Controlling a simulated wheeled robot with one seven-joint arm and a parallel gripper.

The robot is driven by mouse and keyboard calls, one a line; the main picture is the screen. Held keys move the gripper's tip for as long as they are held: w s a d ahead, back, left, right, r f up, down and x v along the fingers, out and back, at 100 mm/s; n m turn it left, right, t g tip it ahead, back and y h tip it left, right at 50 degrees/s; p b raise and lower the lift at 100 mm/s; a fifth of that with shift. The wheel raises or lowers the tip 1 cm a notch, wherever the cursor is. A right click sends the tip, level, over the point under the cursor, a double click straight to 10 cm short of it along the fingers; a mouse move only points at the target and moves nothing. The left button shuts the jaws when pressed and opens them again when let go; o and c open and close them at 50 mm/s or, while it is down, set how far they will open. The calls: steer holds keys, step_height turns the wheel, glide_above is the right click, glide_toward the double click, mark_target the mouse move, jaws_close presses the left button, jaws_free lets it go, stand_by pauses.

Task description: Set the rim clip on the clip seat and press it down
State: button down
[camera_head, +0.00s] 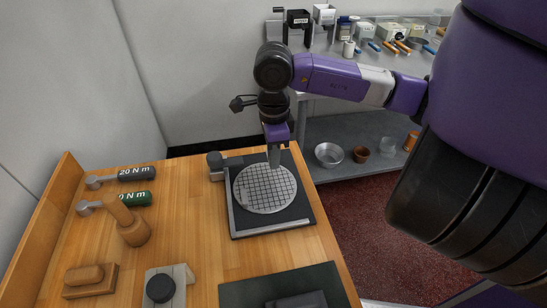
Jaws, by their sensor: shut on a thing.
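My gripper (273,162) points down over the far edge of a round, pale disc (265,190) with a grid pattern. The disc lies on a dark square plate (240,222) with a light strip along its left and front edges. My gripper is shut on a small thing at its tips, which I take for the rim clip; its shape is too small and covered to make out. I cannot tell whether it touches the disc's rim. The clip seat cannot be told apart clearly; the far rim is partly hidden by my gripper.
Two torque handles (136,173), a wooden stand (131,228), a wooden block (89,281) and a dark mat (250,291) share the wooden table (190,240). A metal shelf (340,128) stands behind.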

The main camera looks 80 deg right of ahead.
mark_target(273, 178)
steer(key=shift+f+b, duration=1.35)
steer(key=shift+b, duration=0.35)
steer(key=shift+b, duration=0.65)
steer(key=shift+f+b, duration=1.3)
steer(key=shift+b, duration=0.6)
steer(key=c, duration=1.3)
jaws_free()
steer(key=shift+c, duration=0.2)
steer(key=shift+r+p, duration=1.4)
steer(key=shift+r, duration=2.65)
